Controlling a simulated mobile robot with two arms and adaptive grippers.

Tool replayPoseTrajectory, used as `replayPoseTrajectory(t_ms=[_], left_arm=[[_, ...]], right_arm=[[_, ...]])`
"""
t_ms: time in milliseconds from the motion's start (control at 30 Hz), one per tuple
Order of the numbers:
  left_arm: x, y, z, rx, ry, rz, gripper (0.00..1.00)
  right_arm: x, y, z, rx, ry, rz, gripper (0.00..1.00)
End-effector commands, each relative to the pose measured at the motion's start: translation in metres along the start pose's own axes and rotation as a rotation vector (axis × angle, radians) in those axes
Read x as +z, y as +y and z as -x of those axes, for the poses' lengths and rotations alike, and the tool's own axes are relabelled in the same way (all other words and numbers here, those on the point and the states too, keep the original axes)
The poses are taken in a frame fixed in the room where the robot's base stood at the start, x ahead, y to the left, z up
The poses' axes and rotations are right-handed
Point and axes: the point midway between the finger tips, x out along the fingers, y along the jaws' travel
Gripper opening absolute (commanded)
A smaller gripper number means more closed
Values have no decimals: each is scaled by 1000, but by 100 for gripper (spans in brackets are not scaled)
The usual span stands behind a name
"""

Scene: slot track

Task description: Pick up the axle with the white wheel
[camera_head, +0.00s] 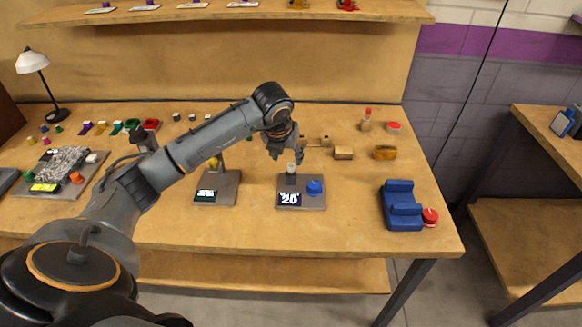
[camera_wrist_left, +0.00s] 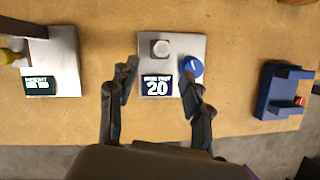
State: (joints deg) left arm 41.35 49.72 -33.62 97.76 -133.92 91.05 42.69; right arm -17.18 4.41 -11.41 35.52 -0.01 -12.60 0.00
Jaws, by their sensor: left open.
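My left gripper (camera_head: 286,155) is open and empty, pointing down over a grey plate (camera_head: 284,204) with a display reading 20, a blue knob and a small white piece (camera_head: 291,168). In the left wrist view its fingers (camera_wrist_left: 160,74) stand apart on either side of the display, and the white piece (camera_wrist_left: 161,48) lies beyond the fingertips. I cannot tell any axle with a white wheel for sure. Small pale-topped pieces (camera_head: 192,117) stand at the back of the table, and a white piece (camera_head: 92,158) lies on the left board. My right gripper is not in view.
A second display plate (camera_head: 226,194) with a yellow piece stands left of the first. A blue block holder (camera_head: 398,211) and red button (camera_head: 430,216) are on the right. Wooden blocks (camera_head: 343,153) lie behind the gripper.

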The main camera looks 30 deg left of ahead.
Motion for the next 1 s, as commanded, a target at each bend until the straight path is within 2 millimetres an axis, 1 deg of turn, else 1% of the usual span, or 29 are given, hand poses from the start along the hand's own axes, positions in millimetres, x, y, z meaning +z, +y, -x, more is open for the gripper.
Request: replayPoseTrajectory(t_ms=[33, 100, 267, 367, 500, 600, 733, 933, 967, 1000], left_arm=[[0, -1, -8, -1, 4, 2, 49], [0, 0, -17, 0, 2, 2, 49], [1, -1, -26, -2, 1, 0, 49], [3, -1, -35, -1, 3, 2, 49], [7, -1, -55, -2, 3, 2, 49], [6, -1, -69, -2, 3, 0, 49], [6, -1, -77, -2, 0, 0, 49], [6, -1, -77, -3, -1, -1, 49], [6, -1, -77, -3, -1, -1, 43], [6, -1, -77, -2, -1, -1, 35]], right_arm=[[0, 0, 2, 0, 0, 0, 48], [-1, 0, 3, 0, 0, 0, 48], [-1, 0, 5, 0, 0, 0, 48], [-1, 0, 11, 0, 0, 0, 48], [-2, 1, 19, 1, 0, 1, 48], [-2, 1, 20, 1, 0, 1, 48], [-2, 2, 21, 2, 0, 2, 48], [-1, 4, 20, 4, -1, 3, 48], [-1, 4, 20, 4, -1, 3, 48], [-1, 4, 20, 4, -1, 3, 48]])
